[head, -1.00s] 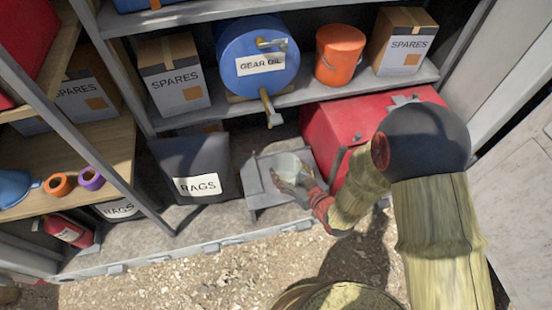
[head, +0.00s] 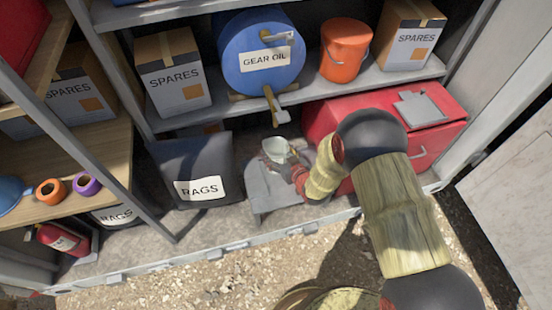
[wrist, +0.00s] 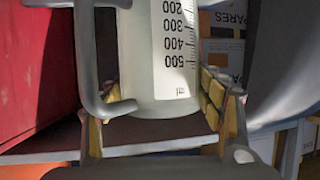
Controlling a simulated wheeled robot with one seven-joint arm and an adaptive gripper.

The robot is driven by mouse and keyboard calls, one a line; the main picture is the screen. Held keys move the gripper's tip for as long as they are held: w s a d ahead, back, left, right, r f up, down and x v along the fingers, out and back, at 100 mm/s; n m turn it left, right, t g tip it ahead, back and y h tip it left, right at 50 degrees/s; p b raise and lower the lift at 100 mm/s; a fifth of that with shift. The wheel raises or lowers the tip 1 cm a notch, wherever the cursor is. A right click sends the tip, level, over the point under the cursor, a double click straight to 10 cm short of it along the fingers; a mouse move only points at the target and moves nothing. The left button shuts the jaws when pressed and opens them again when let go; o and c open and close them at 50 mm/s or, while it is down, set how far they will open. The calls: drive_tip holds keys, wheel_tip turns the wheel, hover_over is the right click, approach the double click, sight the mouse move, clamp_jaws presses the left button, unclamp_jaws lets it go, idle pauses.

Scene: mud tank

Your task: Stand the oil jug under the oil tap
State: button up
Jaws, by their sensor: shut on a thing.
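The oil jug (head: 274,148) is a pale measuring jug with a handle, its open mouth showing in the head view. The wrist view shows its graduated wall (wrist: 160,60) close up between the fingers, with the handle on the left. My gripper (head: 291,160) is shut on the jug. The oil tap (head: 269,98) hangs from the front of the blue gear oil drum (head: 235,65). The jug is below the tap and slightly to its right in the head view. I cannot tell whether the jug's base touches the grey step (head: 262,190) beneath it.
A dark rags bin (head: 190,155) stands left of the step. A red chest (head: 440,138) is close on the right, behind my arm. An orange bucket (head: 343,58) and spares boxes (head: 172,75) share the drum's shelf. Bare floor shows between bin and step.

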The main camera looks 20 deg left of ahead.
sight(272, 152)
drive_tip(key=shift+w+a+f, duration=0.4)
drive_tip(key=shift+w+f, duration=0.1)
drive_tip(key=shift+f, duration=0.2)
drive_tip(key=shift+f+b, duration=0.9)
drive_tip(key=shift+f, duration=0.55)
drive_tip(key=shift+f, duration=0.15)
drive_tip(key=o, duration=1.5)
drive_tip(key=shift+o, duration=0.3)
